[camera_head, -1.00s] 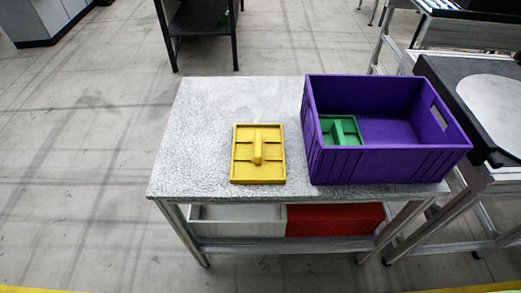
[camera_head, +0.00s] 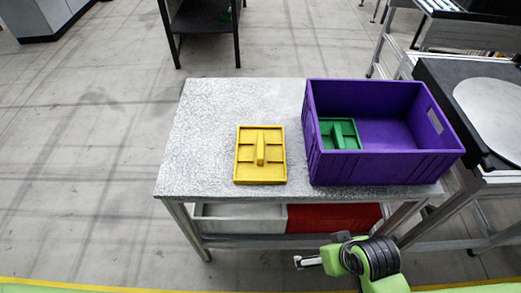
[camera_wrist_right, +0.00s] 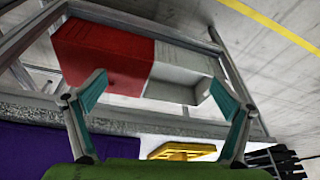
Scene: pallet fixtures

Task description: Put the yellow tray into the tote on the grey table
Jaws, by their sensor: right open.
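The yellow tray (camera_head: 245,170), with a raised handle bar, lies flat on the grey table (camera_head: 212,110). The purple tote (camera_head: 390,168) stands on the table to its right, apart from it, and holds a green tray (camera_head: 326,128) at its left end. My right gripper (camera_head: 300,262) is in front of the table at the bottom of the head view, away from the tray. In the right wrist view my right gripper (camera_wrist_right: 158,85) is open and empty, with the yellow tray (camera_wrist_right: 182,151) and tote (camera_wrist_right: 35,165) low in the picture. My left gripper is not in view.
A white bin (camera_head: 240,211) and a red bin (camera_head: 330,217) sit on the shelf under the tabletop. A dark-topped stand with a round pale plate (camera_head: 492,105) is close on the right. The tabletop left of the tray is clear.

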